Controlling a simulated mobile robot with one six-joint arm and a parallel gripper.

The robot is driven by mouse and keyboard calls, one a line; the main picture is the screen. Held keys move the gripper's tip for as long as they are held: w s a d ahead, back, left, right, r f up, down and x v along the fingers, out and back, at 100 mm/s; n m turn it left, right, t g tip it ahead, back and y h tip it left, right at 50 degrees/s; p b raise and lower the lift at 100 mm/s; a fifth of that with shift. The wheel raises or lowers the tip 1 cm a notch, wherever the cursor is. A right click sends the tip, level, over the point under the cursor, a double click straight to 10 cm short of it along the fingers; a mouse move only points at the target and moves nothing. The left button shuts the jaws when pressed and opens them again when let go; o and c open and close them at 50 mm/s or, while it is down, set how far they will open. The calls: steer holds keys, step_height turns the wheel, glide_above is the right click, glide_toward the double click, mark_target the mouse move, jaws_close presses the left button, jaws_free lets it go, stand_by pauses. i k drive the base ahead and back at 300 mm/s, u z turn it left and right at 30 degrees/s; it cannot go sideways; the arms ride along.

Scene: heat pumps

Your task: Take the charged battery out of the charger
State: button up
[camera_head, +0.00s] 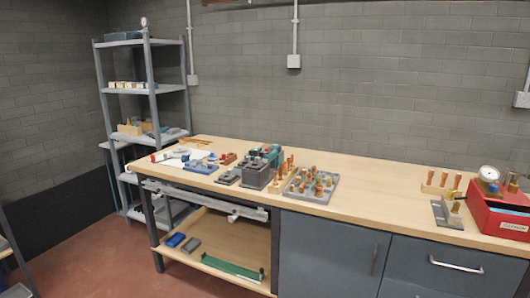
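On the workbench (370,200), left of centre, stands a dark grey block-shaped unit (256,175). A flat, dark, low item (228,177) lies just left of it. Either could be the charger, but at this size I cannot tell which, and I cannot make out a battery seated in one. A teal-green tool (271,152) sits behind the grey unit and is partly hidden by it. My gripper is not in view.
A grey tray (326,195) of brass and copper fittings stands right of the unit. A red case (498,218) with a gauge sits at the right end. A metal shelf rack (143,90) stands at the back left.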

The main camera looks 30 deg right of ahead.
mark_target(254, 151)
steer(key=z, duration=0.55)
steer(key=i, duration=0.55)
steer(key=z, duration=0.95)
steer(key=k, duration=0.2)
steer(key=u, duration=3.15)
